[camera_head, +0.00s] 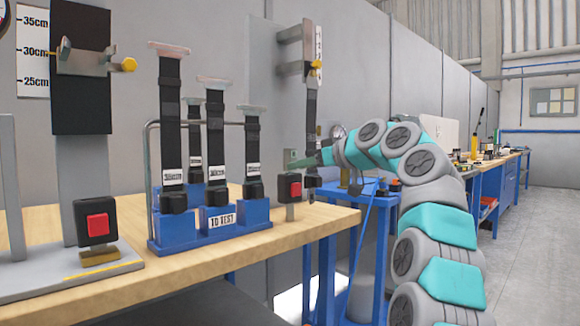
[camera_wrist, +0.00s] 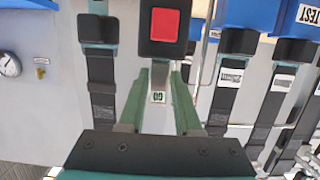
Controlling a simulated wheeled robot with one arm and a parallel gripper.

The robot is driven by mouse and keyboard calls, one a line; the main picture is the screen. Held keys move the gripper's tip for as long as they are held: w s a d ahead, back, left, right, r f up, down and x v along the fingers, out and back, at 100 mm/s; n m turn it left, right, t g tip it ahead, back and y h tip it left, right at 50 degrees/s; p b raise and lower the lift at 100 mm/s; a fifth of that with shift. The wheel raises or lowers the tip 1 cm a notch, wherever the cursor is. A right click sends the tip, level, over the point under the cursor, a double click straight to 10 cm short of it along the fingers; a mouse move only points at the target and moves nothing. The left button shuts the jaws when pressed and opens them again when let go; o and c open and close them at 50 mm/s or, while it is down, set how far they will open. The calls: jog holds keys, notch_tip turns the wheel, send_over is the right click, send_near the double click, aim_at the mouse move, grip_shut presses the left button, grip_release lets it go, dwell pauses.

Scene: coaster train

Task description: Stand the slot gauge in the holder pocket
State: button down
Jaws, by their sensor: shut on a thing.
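My gripper (camera_head: 304,163) reaches left over the right end of the wooden bench, level with the rack's straps. In the wrist view, my gripper (camera_wrist: 160,78) has its two green fingers shut on the slot gauge (camera_wrist: 158,97). The gauge is a small grey plate with a white label that reads GO upside down. It also shows as a small grey piece at the fingertips in the head view (camera_head: 291,156). The fingers hide part of it. I cannot make out the holder pocket in either view.
A blue rack (camera_head: 233,234) with several upright black straps stands on the bench (camera_head: 305,226). A red-button box (camera_head: 289,188) stands just below my gripper, and another red-button box (camera_head: 97,222) is at left. A black strap hangs on a stand (camera_head: 311,110) behind my fingers.

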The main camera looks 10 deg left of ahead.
jog(key=shift+r, duration=0.15)
dwell(0.3)
notch_tip(320, 180, up, 6)
jog(key=p, duration=0.5)
jog(key=shift+f+p, duration=0.2)
jog(key=shift+p, duration=0.15)
jog(key=shift+d, duration=0.1)
dwell(0.5)
jog(key=shift+f+b+v, duration=0.25)
jog(key=shift+b+v, duration=0.3)
jog(key=shift+v, duration=0.4)
jog(key=shift+f+b+v, duration=0.2)
jog(key=shift+b+v, duration=0.3)
jog(key=shift+v, duration=0.45)
jog(key=shift+f+b+v, duration=0.25)
jog(key=shift+b+v, duration=0.3)
jog(key=shift+v, duration=0.4)
jog(key=shift+s, duration=0.15)
jog(key=shift+d+f, duration=0.1)
